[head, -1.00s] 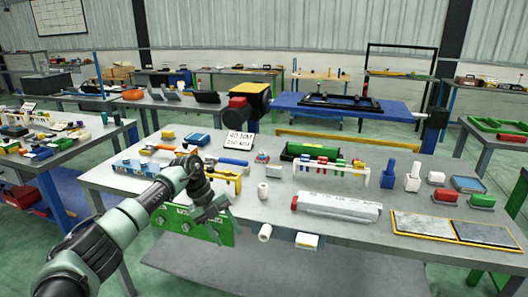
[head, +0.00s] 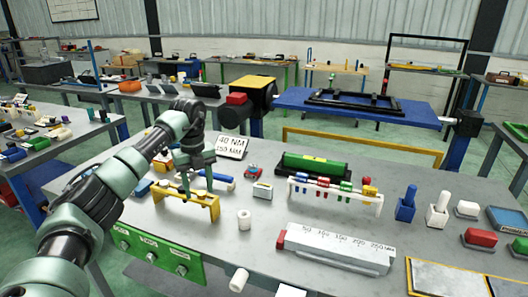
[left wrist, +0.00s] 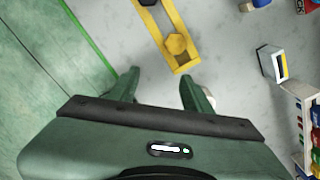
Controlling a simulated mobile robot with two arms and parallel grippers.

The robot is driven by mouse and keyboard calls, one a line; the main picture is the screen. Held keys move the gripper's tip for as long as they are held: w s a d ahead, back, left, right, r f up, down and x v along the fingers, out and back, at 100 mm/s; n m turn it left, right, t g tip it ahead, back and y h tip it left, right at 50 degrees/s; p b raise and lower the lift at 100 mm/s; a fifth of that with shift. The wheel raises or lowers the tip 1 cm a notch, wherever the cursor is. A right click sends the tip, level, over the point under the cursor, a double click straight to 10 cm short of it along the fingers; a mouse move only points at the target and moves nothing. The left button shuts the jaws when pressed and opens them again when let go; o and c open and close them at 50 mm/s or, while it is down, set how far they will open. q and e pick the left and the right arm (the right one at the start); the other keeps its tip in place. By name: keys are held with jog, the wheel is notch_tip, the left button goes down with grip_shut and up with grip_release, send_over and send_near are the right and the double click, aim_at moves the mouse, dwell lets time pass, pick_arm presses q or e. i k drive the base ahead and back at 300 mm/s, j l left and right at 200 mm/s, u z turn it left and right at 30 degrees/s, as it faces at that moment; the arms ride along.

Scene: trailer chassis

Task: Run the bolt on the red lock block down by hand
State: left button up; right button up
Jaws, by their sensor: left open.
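My left gripper (head: 197,178) is open, with its fingers pointing down over a yellow rack (head: 187,203) on the near workbench. In the left wrist view the gripper (left wrist: 160,90) has nothing between its fingers. The yellow rack (left wrist: 185,66) lies just beyond the fingertips there, with a yellow hex-headed bolt (left wrist: 177,43) at its near end and a dark one (left wrist: 147,2) at the picture's edge. A red block (head: 237,98) sits on a black and yellow unit at the blue frame behind the bench. I see no bolt on it clearly. My right gripper is not in view.
A green panel with knobs (head: 155,255) hangs at the bench's front edge. A sign (head: 232,147) stands behind.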

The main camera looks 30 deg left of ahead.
aim_at(253, 167)
jog(key=i, duration=1.05)
